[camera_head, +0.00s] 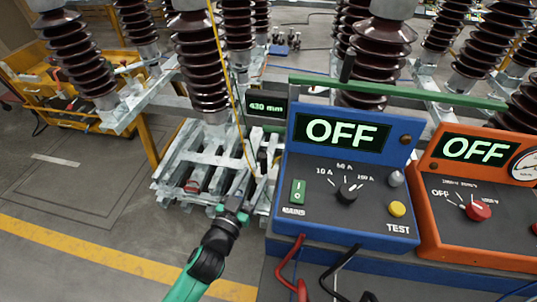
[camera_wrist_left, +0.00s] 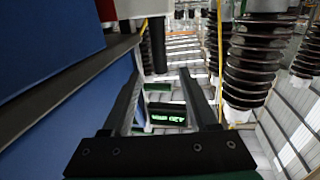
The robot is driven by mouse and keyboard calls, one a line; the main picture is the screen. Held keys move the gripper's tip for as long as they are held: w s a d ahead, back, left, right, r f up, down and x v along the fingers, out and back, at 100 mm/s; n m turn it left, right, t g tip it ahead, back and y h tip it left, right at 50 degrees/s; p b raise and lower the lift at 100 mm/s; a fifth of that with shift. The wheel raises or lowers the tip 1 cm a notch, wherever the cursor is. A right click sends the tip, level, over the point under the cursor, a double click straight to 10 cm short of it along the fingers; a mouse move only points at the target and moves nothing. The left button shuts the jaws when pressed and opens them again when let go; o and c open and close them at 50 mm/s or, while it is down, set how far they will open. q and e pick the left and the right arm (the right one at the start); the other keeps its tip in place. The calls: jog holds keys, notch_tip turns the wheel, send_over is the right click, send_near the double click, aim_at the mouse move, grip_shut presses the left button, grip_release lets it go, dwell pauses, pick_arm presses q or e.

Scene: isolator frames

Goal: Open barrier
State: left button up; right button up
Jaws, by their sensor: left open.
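A green horizontal bar (camera_head: 400,92), which may be the barrier, runs above and behind the instrument boxes, with a dark upright post (camera_head: 347,68) near its left part. My left gripper (camera_head: 243,182) is in front of the steel frame, left of the blue box and below the bar, apart from both. Its two fingers also show in the left wrist view (camera_wrist_left: 162,75), spread with nothing held between them. A dark vertical cylinder (camera_wrist_left: 158,45) shows beyond the fingertips there; I cannot tell what it belongs to. My right gripper is out of view.
A blue test box (camera_head: 345,215) reading OFF stands right of my left arm, with an orange box (camera_head: 470,225) beside it. Brown insulators (camera_head: 195,60) stand behind. A yellow cart (camera_head: 50,90) is at left; the floor before it is clear.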

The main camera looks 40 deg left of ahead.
pick_arm(q)
jog(key=b+x, duration=0.1)
jog(key=x, duration=0.9)
jog(key=shift+w, duration=0.35)
grip_shut()
dwell(0.8)
